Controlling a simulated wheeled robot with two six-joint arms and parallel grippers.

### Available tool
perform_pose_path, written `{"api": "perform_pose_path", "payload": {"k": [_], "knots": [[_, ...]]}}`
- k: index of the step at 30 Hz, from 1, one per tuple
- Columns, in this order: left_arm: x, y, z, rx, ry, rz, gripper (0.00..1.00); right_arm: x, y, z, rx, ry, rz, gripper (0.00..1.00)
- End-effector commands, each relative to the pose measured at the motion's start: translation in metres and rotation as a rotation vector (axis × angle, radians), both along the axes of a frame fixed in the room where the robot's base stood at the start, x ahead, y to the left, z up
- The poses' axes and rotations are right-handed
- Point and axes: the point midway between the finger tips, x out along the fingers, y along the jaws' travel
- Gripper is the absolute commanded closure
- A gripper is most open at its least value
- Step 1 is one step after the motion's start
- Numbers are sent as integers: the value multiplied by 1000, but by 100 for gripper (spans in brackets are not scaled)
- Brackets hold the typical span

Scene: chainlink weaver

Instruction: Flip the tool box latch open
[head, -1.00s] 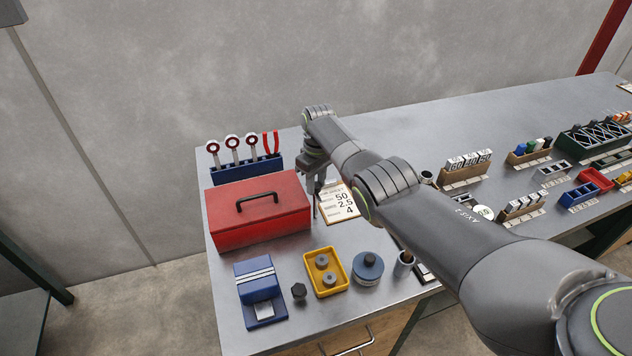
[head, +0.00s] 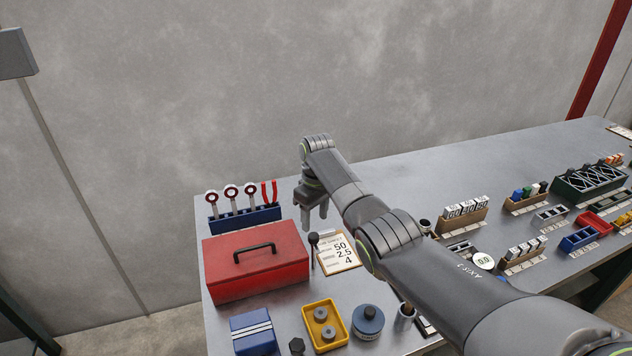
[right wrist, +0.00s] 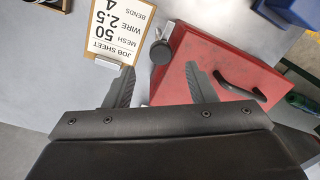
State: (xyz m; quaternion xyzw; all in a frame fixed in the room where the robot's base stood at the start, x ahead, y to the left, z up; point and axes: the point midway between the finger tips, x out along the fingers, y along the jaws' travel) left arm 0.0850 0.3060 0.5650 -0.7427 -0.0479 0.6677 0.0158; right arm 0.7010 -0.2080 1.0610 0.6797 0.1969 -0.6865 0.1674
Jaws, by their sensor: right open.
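The red tool box (head: 255,275) stands shut on the left end of the bench, a black handle (head: 255,250) on its lid. At its right side a black round knob (head: 313,239) stands on a thin stem, seemingly the latch lever; the right wrist view also shows this knob (right wrist: 160,50), with a metal part beside it. My right gripper (head: 314,217) points down, open and empty, above and behind the knob in the head view. In the right wrist view its fingers (right wrist: 160,78) are spread, with the knob beyond the gap between them. My left gripper is not in view.
A job sheet (head: 338,252) lies right of the box. A blue rack (head: 243,218) of tools stands behind it. A blue block (head: 252,332), a yellow tray (head: 325,322) and a blue round part (head: 368,318) are in front. The bench behind my arm is clear.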

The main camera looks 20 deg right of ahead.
Motion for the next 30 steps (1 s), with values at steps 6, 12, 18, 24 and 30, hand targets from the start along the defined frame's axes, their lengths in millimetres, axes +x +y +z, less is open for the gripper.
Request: {"api": "perform_pose_path", "payload": {"k": [6,12,18,24,30], "knots": [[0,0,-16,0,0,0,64,2,-2,53,0,-6,0,50],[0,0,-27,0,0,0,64,3,-4,93,0,-2,-1,50],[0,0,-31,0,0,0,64,3,-4,113,0,-1,-1,50],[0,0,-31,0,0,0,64,2,-4,117,0,1,-1,50],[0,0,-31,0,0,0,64,2,-4,117,0,1,0,50]]}}
